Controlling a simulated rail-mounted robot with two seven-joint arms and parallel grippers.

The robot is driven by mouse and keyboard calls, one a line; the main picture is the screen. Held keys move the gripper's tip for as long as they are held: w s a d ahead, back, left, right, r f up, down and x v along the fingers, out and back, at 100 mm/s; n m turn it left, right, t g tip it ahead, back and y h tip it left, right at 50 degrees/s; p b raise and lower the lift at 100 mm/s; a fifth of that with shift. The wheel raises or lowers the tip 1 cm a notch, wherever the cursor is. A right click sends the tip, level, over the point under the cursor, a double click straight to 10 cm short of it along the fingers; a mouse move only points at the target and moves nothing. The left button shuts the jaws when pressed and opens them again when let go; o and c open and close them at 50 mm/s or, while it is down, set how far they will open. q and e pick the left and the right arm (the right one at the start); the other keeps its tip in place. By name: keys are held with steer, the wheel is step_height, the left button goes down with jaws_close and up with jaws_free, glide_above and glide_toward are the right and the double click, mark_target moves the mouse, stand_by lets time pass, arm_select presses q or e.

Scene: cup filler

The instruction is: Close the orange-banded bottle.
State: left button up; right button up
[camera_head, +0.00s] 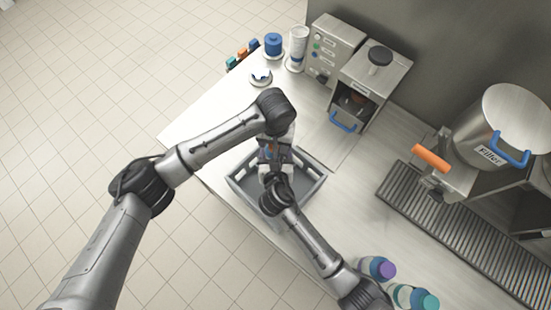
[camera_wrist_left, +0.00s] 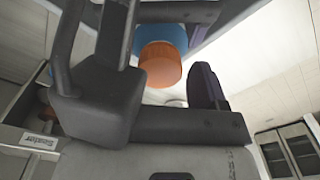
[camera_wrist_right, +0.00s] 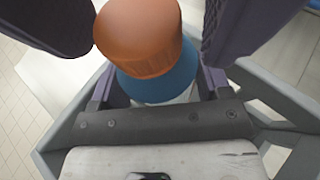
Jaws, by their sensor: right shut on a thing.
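In the head view my two grippers meet over a grey crate, and the arms hide most of the bottle between them. My right gripper (camera_head: 268,172) is shut on the bottle. In the right wrist view the bottle shows an orange part (camera_wrist_right: 140,38) next to a blue part (camera_wrist_right: 160,82), above pale material. The left wrist view also shows the orange part (camera_wrist_left: 161,64) and blue part (camera_wrist_left: 162,34). My left gripper (camera_head: 270,148) looks open, its fingers on either side of the orange part with a gap visible on one side. Whether it touches is unclear.
The crate (camera_head: 308,188) stands on the white table. Two more bottles, purple-topped (camera_head: 385,270) and teal-topped (camera_head: 428,301), stand at lower right. Machines (camera_head: 372,80) stand behind, and a steel filler (camera_head: 500,125) with a grated conveyor (camera_head: 455,235) is at right.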

arm_select(q)
steer(key=shift+r, duration=2.25)
steer(key=o, duration=0.6)
steer(key=shift+c, duration=0.2)
step_height(320, 180, up, 12)
